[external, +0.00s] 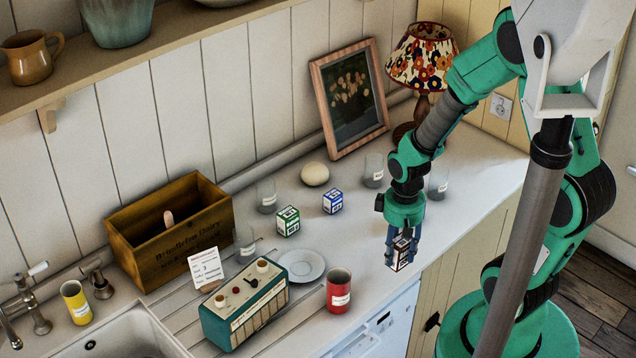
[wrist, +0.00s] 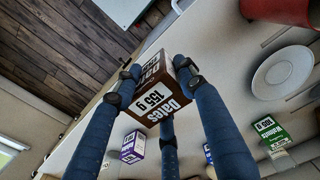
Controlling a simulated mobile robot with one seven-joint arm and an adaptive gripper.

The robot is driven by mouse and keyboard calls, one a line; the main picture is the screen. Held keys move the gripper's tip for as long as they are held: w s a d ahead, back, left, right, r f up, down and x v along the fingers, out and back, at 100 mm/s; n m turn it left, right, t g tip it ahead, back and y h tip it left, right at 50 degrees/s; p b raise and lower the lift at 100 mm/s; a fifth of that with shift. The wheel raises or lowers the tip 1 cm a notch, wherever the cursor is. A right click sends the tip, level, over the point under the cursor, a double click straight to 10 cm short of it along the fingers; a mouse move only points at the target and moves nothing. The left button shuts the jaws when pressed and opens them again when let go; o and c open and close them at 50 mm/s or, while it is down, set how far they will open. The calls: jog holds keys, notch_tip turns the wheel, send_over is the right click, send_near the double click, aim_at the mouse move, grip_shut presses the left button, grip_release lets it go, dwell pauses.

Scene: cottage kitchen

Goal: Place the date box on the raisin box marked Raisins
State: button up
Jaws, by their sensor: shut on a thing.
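The date box (wrist: 158,92), brown with a white label reading Dates 155 g, is between the blue fingers of my gripper (wrist: 160,82), which is shut on it. In the external view the date box (external: 400,257) hangs below my gripper (external: 404,238), near the counter's front edge. A purple-and-white box (wrist: 132,147) stands lower left of it in the wrist view; its print is too small to read. I cannot make out the word Raisins on any box. A blue box (external: 332,201) stands left of my gripper in the external view.
A green box (external: 288,222), reading Walnuts in the wrist view (wrist: 272,133), stands farther left. Several glass jars, including one (external: 374,170), stand around. A red tin (external: 339,290), saucer (external: 301,267) and radio (external: 244,303) are on the left. The counter's front edge is close.

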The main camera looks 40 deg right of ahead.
jog(key=s+d+r+p, duration=0.2)
jog(key=d+r, duration=0.5)
jog(key=d, duration=0.6)
jog(key=shift+s+d+p, duration=0.15)
jog(key=shift+d+p, duration=0.25)
jog(key=shift+p, duration=0.45)
jog(key=shift+r, duration=0.1)
jog(key=w+d, duration=0.2)
jog(key=w, duration=0.2)
jog(key=w+d+f, duration=0.1)
jog(key=w+d, duration=0.2)
jog(key=w, duration=0.2)
jog(key=w+d, duration=0.2)
jog(key=w, duration=0.3)
jog(key=shift+w+d+f, duration=0.1)
jog(key=shift+d+f, duration=0.15)
jog(key=shift+d, duration=0.05)
jog(key=shift+f, duration=1.75)
jog(key=shift+f, duration=0.1)
jog(key=o, duration=1.3)
